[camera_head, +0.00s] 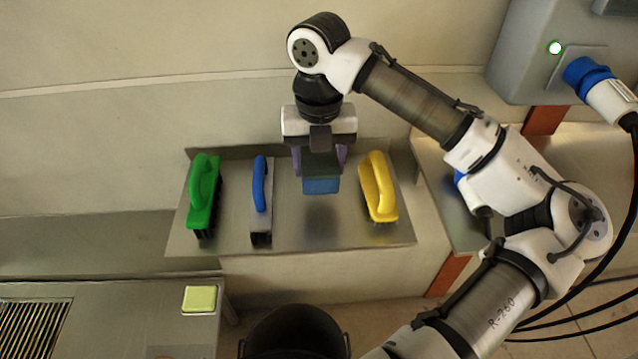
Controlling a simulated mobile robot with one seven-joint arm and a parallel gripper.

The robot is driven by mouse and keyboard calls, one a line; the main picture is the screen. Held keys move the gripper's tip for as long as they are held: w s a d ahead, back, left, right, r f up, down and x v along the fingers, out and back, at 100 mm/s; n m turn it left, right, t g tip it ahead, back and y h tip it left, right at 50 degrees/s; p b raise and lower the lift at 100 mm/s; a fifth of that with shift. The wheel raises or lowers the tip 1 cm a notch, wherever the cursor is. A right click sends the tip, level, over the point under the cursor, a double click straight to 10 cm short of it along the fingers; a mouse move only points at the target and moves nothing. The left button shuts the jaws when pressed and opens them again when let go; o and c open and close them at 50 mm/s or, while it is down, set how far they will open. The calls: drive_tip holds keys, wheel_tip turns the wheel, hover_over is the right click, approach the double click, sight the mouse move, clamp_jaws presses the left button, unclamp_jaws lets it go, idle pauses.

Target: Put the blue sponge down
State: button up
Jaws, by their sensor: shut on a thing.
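The blue sponge (321,185) is between the jaws of my gripper (320,165), over the steel tray (290,228). Its lower blue face shows, and a darker layer lies above it between the fingers. My gripper is shut on it and points down, with a purple finger at each side. The sponge is in the space between the blue-handled brush and the yellow-handled brush. I cannot tell whether its underside touches the tray.
A green-handled brush (203,192) and a blue-handled brush (260,195) stand left of the gripper; a yellow-handled brush (379,185) stands right. A yellow-green block (199,298) lies on the lower-left metal surface. A black bucket (293,335) is below. Bare tray lies in front of the sponge.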

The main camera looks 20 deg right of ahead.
sight(319, 198)
drive_tip(key=shift+f+p, duration=0.45)
drive_tip(key=shift+f, duration=2.55)
drive_tip(key=shift+f, duration=0.2)
drive_tip(key=o, duration=1.1)
drive_tip(key=shift+b, duration=0.55)
wheel_tip(319, 198, up, 14)
drive_tip(key=shift+d+f, duration=0.1)
drive_tip(key=shift+d, duration=0.05)
